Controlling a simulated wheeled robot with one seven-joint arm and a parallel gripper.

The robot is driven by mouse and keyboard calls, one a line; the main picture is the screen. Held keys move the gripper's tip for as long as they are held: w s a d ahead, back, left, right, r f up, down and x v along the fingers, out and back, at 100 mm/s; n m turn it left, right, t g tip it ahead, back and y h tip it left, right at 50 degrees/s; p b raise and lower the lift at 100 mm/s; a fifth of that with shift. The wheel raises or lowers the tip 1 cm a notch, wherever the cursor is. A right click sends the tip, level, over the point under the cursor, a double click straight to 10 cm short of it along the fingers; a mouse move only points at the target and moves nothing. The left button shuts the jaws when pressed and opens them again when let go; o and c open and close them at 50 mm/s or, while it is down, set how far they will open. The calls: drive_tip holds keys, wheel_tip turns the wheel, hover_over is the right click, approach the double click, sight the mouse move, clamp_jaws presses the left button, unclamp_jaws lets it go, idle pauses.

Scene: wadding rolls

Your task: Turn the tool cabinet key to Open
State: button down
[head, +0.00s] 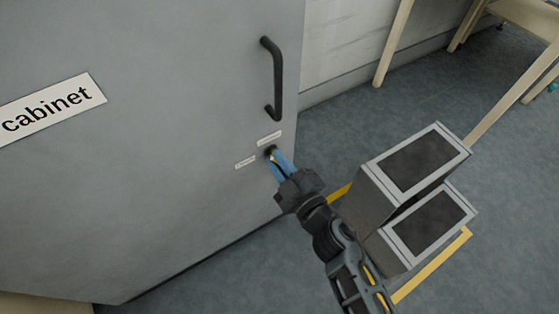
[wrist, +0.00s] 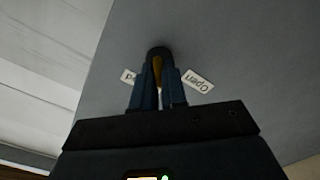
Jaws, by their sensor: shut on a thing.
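The grey tool cabinet (head: 170,110) fills the left of the head view, with a sign reading "cabinet" (head: 52,105). Its lock (head: 269,150) sits below the door handle, with two small labels around it. In the wrist view the right label reads "Open" (wrist: 198,80), upside down; the left label (wrist: 128,76) is mostly hidden by a finger. My gripper (head: 279,162) is at the lock, its blue fingers shut on the brass-coloured key (wrist: 157,72). The fingers hide most of the key, and I cannot tell its exact angle.
A black bar handle (head: 277,80) stands out from the door above my gripper. Two grey boxes with dark tops (head: 420,160) stand on the floor to the right, by yellow floor tape (head: 432,268). Wooden furniture (head: 520,25) is at the far right.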

drive_tip(key=n, duration=0.4)
drive_tip(key=shift+f+n, duration=0.1)
drive_tip(key=shift+n, duration=0.2)
drive_tip(key=shift+n+b, duration=0.65)
drive_tip(key=shift+n, duration=1.65)
drive_tip(key=shift+s, duration=0.1)
drive_tip(key=c, duration=1.3)
unclamp_jaws()
drive_tip(key=shift+o, duration=0.2)
drive_tip(key=p+v, duration=0.1)
drive_tip(key=v, duration=0.6)
drive_tip(key=shift+s+d, duration=0.2)
drive_tip(key=shift+s, duration=0.1)
